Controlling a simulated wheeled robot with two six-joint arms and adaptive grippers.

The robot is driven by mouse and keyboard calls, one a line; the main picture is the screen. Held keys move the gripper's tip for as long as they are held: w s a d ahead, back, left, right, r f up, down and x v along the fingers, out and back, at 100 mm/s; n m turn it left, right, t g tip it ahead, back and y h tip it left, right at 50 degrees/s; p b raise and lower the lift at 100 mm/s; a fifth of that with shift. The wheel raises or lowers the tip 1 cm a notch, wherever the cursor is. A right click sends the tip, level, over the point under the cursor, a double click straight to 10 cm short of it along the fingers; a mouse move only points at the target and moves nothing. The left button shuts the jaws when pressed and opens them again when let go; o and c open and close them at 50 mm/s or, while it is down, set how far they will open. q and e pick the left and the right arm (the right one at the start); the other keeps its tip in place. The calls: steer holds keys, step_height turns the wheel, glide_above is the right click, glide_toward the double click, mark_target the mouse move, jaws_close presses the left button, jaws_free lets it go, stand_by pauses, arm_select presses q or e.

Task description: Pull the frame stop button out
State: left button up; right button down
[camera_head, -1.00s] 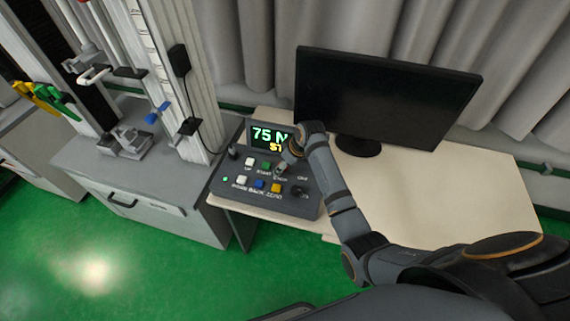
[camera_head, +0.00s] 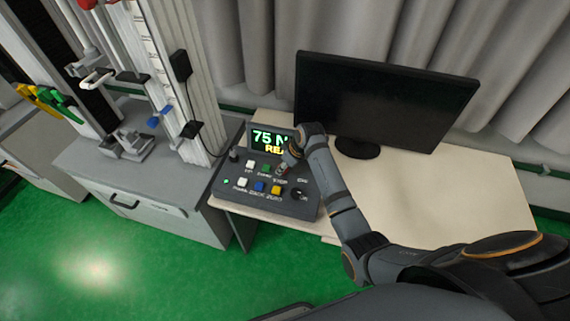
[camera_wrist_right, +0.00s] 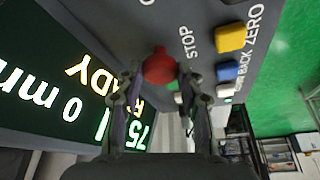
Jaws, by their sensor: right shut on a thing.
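The red stop button (camera_wrist_right: 159,66) sits on the grey control console (camera_head: 262,199), beside the printed word STOP. My right gripper (camera_wrist_right: 160,86) reaches down to the console from the right, with its fingertips on either side of the button and shut on it. In the head view, the gripper and wrist mostly hide the button. My left gripper is in neither view.
White, green, blue and yellow (camera_head: 276,188) buttons and a black knob (camera_head: 299,194) surround the stop button closely. A black monitor (camera_head: 385,100) stands behind on the cream table (camera_head: 440,185). The drop tower (camera_head: 150,75) stands to the left.

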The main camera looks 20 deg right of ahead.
steer(key=shift+r, duration=0.45)
steer(key=shift+w+f, duration=0.1)
steer(key=shift+f, duration=0.05)
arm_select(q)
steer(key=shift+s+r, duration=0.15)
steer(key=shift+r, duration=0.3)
arm_select(e)
steer(key=c, duration=0.8)
jaws_free()
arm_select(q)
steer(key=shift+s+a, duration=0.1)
arm_select(e)
steer(key=v, duration=1.2)
steer(key=shift+f, duration=0.1)
